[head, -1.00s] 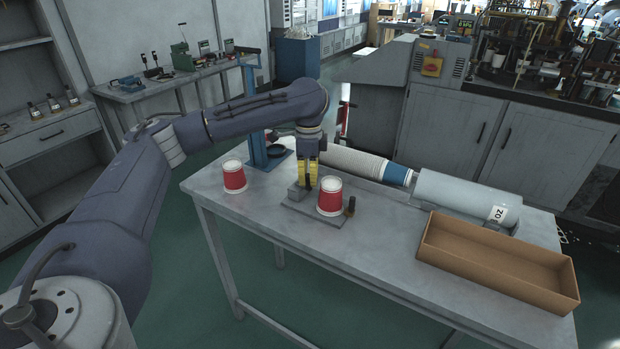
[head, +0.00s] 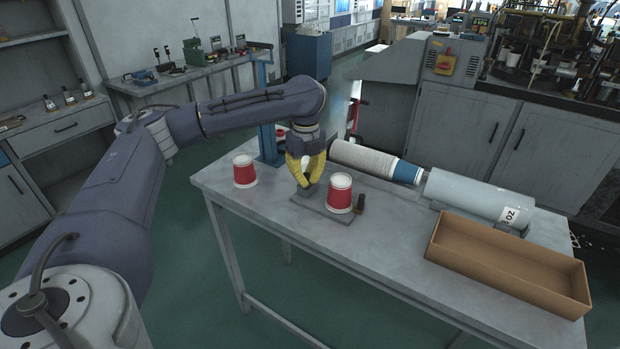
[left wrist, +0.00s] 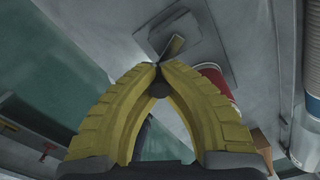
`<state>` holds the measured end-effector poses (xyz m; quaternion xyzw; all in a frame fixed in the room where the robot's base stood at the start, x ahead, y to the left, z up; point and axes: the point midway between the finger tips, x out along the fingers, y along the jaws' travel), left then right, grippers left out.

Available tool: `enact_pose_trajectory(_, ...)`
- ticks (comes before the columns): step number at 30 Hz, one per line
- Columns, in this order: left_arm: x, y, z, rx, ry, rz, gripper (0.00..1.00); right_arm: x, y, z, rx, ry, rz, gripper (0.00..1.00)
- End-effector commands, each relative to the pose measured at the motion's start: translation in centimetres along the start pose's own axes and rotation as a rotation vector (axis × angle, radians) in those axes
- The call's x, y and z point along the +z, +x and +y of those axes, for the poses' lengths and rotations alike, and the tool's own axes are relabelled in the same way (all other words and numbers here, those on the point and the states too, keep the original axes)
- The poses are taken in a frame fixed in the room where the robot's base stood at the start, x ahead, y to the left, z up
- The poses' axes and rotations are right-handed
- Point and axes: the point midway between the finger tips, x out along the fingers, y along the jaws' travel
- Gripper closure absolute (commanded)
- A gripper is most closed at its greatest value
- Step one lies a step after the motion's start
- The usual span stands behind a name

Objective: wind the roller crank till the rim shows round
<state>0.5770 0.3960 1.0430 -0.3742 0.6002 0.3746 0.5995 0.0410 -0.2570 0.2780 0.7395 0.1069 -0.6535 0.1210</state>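A red cup with white bands (head: 340,195) stands on a flat grey base plate (head: 322,210) on the table. It also shows in part in the left wrist view (left wrist: 216,82). A small grey block sits on the plate left of the cup, under my left gripper (head: 308,182). The gripper's yellow fingers bow outward and their tips come together in the left wrist view (left wrist: 158,66), closed around a dark round crank knob (left wrist: 158,86). The crank arm is mostly hidden. A dark upright peg (head: 361,204) stands right of the cup. My right gripper is out of view.
A second red cup (head: 244,171) stands near the table's left edge. A blue post (head: 268,145), a ribbed white roll with a blue end (head: 370,162) and a pale cylinder (head: 478,193) line the back. An open brown box (head: 505,265) lies right. The front middle table is bare.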

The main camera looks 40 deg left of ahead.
Motion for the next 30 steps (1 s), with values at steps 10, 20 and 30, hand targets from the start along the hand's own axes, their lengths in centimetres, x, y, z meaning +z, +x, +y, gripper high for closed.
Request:
enact_pose_trajectory(10, 0.94, -0.18, 0.61, -0.003, 0.219, -0.008, 1.00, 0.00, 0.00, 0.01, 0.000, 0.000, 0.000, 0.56)
enact_pose_trajectory(20, 1.22, -0.25, 0.79, -0.004, 0.311, -0.009, 1.00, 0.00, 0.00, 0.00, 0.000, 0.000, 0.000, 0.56)
enact_pose_trajectory(30, 1.25, -0.29, 0.77, -0.005, 0.324, -0.009, 1.00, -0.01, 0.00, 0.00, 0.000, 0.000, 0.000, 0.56)
